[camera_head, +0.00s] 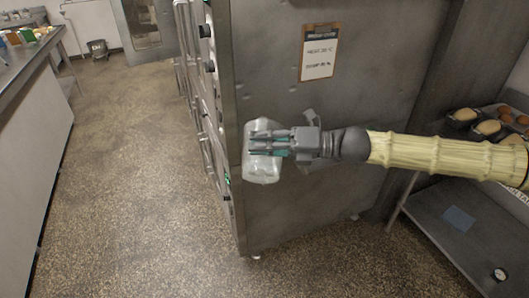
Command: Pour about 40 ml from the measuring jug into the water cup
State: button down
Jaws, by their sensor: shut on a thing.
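My gripper (268,143) is shut on a clear, whitish translucent vessel (262,172), which looks like the measuring jug. The jug is held in the air in front of the steel oven side, near the middle of the view. It looks roughly upright. Its fill level and any markings cannot be made out. My arm reaches in from the right in a pale yellow sleeve. I cannot make out a water cup in this view.
A large steel oven cabinet (330,190) with a clipboard (319,52) stands directly behind the jug. A steel rack (440,215) with baked goods is at the right. A long counter (35,55) is at the left. The speckled floor (130,150) between is clear.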

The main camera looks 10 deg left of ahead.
jog(key=shift+w+r+m+p, duration=0.25)
jog(key=shift+w+m+p, duration=0.05)
jog(key=shift+w+m, duration=0.1)
jog(key=shift+a+r, duration=0.1)
jog(key=shift+w+r+m+p, duration=0.15)
jog(key=shift+r+m+p, duration=0.25)
jog(key=shift+p, duration=0.55)
jog(key=shift+s+f+b, duration=0.25)
jog(key=shift+f+b, duration=0.1)
jog(key=shift+b, duration=0.1)
jog(key=shift+s+a+f+b, duration=0.1)
jog(key=shift+s+f+b, duration=0.05)
jog(key=shift+s+b, duration=0.2)
jog(key=shift+s+r+p, duration=0.1)
jog(key=shift+r+p, duration=0.15)
jog(key=shift+p, duration=0.05)
jog(key=shift+s, duration=0.1)
jog(key=shift+s+r+p, duration=0.25)
jog(key=shift+s+p, duration=0.05)
jog(key=shift+p, duration=0.55)
